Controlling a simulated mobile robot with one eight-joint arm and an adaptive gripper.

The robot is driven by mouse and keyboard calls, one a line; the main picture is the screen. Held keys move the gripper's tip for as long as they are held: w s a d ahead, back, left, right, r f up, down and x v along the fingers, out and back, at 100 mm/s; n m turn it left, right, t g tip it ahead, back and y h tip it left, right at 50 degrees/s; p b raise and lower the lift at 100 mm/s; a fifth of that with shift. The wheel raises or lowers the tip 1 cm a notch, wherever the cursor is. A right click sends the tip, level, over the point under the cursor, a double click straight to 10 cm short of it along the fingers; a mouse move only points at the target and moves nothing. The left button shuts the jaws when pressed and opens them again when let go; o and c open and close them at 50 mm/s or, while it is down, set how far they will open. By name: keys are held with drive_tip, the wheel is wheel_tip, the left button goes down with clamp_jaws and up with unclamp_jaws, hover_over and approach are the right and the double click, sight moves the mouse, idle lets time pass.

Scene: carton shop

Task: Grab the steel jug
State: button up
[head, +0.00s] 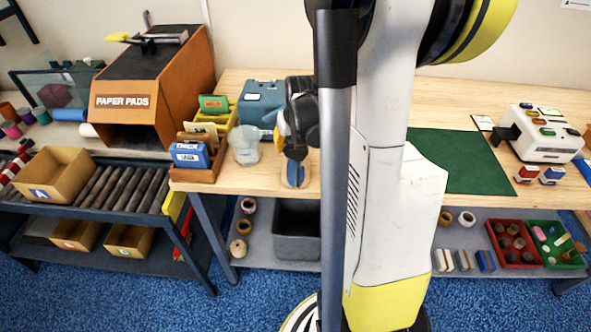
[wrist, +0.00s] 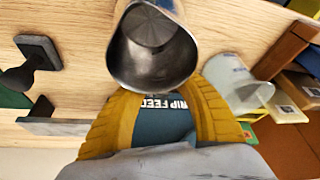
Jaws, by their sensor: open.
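The steel jug (wrist: 152,48) is a shiny grey metal vessel at the top middle of the wrist view, its round opening facing the camera. My gripper (wrist: 165,88) is open, with its two yellow fingers spread on the near side of the jug. The fingertips are close to the jug's lower edge in the picture; I cannot tell whether they touch it. In the head view my gripper (head: 287,130) hangs low over the wooden table, partly behind my arm.
A translucent cup (wrist: 238,85) stands close beside the jug; it also shows in the head view (head: 243,145). A blue machine (head: 262,103) is behind it. A dark-handled stamp (wrist: 38,60) lies on the other side. A green mat (head: 460,160) lies right of my arm.

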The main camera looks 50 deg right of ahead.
sight(289, 149)
drive_tip(key=x, duration=0.3)
drive_tip(key=shift+w+b, duration=0.1)
drive_tip(key=shift+b, duration=0.25)
drive_tip(key=shift+r, duration=0.1)
clamp_jaws()
drive_tip(key=shift+r, duration=0.2)
drive_tip(key=shift+r+p, duration=0.65)
drive_tip(key=shift+r, duration=0.3)
drive_tip(key=shift+r+p, duration=0.45)
drive_tip(key=shift+r, duration=0.5)
drive_tip(key=s+d+r+p, duration=0.3)
drive_tip(key=s+d+r, duration=0.3)
drive_tip(key=s+d, duration=0.2)
drive_tip(key=shift+s+r+p, duration=0.25)
drive_tip(key=shift+r+p, duration=0.05)
drive_tip(key=shift+r, duration=0.1)
